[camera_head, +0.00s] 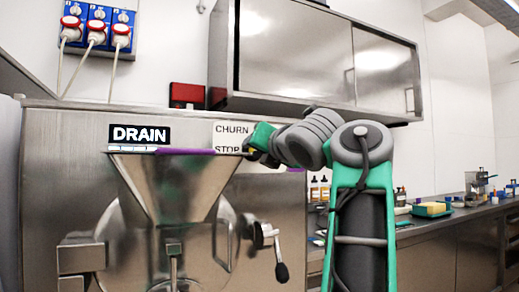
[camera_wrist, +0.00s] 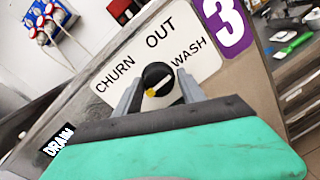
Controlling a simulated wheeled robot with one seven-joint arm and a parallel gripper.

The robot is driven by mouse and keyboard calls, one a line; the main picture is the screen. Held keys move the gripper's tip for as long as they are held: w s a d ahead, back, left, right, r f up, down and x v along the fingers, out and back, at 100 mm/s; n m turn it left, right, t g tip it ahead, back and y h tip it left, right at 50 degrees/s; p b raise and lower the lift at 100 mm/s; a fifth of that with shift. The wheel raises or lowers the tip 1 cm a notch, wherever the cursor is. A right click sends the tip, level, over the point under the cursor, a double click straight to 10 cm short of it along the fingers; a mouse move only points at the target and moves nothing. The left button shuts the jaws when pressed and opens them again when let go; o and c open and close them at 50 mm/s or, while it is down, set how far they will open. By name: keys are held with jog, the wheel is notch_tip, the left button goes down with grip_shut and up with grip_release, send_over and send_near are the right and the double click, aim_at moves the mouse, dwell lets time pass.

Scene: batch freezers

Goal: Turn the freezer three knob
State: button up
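The freezer three knob (camera_wrist: 157,74) is round and black with a white bar and a yellow spot. It sits on a white label plate (camera_wrist: 118,63) reading CHURN, OUT and WASH, beside a purple "3" sign (camera_wrist: 226,22). My gripper (camera_wrist: 160,78) is at the knob, one grey finger on each side of it. The fingers are apart; whether they touch the knob I cannot tell. In the head view my gripper (camera_head: 249,149) is in front of the steel freezer (camera_head: 60,150), over the right part of a CHURN/STOP plate (camera_head: 228,133). The knob is hidden there.
A steel hopper (camera_head: 170,185) and a lever with a black handle (camera_head: 281,270) stick out below the panel. A steel cabinet (camera_head: 290,50) hangs above. A counter (camera_head: 460,220) with bottles and trays is at right. Sockets with plugs (camera_head: 97,30) are at upper left.

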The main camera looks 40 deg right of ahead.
jog(key=shift+o, duration=0.5)
jog(key=shift+w+a+r, duration=0.1)
jog(key=shift+a+r, duration=0.05)
jog(key=v, duration=0.7)
jog(key=shift+s, duration=0.4)
